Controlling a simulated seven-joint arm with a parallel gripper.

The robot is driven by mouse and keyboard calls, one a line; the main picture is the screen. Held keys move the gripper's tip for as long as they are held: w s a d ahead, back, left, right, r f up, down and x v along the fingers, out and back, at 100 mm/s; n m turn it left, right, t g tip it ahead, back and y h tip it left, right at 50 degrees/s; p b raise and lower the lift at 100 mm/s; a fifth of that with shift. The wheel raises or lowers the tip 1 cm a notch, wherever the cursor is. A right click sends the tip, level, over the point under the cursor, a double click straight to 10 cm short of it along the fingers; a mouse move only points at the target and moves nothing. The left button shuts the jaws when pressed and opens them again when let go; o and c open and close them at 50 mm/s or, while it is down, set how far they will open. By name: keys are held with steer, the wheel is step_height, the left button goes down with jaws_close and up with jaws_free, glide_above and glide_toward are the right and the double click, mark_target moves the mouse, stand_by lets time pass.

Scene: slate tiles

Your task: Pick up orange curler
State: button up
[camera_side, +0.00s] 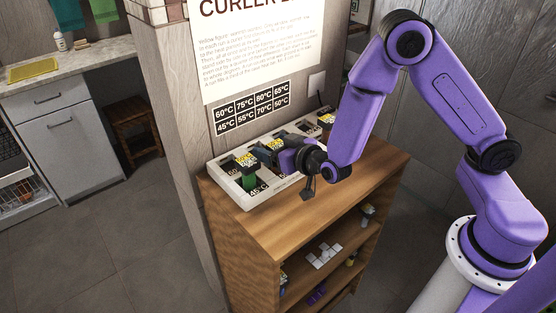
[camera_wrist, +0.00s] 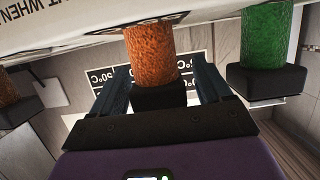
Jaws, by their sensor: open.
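An orange curler (camera_wrist: 152,55) with a black end stands between the two fingers of my gripper (camera_wrist: 161,72) in the wrist view. The fingers are open, one on each side of it, with a visible gap at least on the right. In the side view my gripper (camera_side: 268,154) is at the middle of the white curler holder (camera_side: 232,193), and it hides most of that curler. A green curler (camera_wrist: 267,40) stands beside it in the wrist view and at the holder's near end in the side view (camera_side: 249,180).
Another orange-brown curler (camera_wrist: 18,95) shows at the wrist view's left edge. The holder rests on a wooden shelf unit (camera_side: 300,215) against a wall with a temperature sign (camera_side: 251,106). The shelf top in front of the holder is clear.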

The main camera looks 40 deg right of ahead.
steer(key=shift+w+f, duration=0.1)
steer(key=shift+w, duration=0.2)
steer(key=shift+c, duration=0.3)
steer(key=c, duration=1)
steer(key=shift+c, duration=0.5)
steer(key=shift+r, duration=0.2)
